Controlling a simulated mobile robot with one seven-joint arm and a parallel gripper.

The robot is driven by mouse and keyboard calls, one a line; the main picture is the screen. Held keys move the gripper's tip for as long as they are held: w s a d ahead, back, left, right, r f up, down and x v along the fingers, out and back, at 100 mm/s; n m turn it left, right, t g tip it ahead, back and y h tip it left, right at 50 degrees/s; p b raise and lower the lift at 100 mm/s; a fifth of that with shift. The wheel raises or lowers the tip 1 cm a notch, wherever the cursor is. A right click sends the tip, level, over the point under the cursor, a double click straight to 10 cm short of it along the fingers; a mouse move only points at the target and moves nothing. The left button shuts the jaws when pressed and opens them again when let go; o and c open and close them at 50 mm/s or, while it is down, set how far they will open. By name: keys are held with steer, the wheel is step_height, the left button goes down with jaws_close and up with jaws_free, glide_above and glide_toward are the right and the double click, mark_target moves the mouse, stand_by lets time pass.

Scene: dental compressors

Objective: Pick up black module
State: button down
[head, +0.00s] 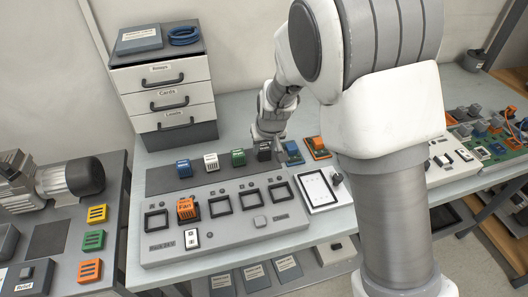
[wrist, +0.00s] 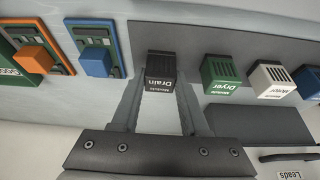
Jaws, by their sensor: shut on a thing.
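The black module (wrist: 160,72), labelled Drain, stands at the end of the row of modules on the dark grey strip. In the head view the black module (head: 264,152) is partly covered by my gripper (head: 266,141). In the wrist view my gripper (wrist: 160,88) has one finger on each side of the module, and it is shut on it. The module looks upright, and I cannot tell whether it is clear of the strip.
Beside it in the row stand a green module (head: 238,157), a white module (head: 211,161) and a blue module (head: 183,168). In front is a grey panel (head: 225,240) with square sockets, one holding an orange Fan module (head: 186,209). A drawer unit (head: 165,95) stands behind.

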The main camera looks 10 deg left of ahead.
mark_target(265, 149)
steer(key=shift+r, duration=0.55)
step_height(265, 149, up, 4)
steer(key=shift+s+d+f+p, duration=0.1)
steer(key=shift+f+p, duration=0.15)
steer(key=shift+p, duration=0.15)
steer(key=s+d+r, duration=0.6)
steer(key=s+d, duration=0.1)
steer(key=s, duration=0.1)
steer(key=shift+s+d+r+p, duration=0.25)
steer(key=shift+s+p, duration=0.05)
steer(key=shift+p, duration=0.1)
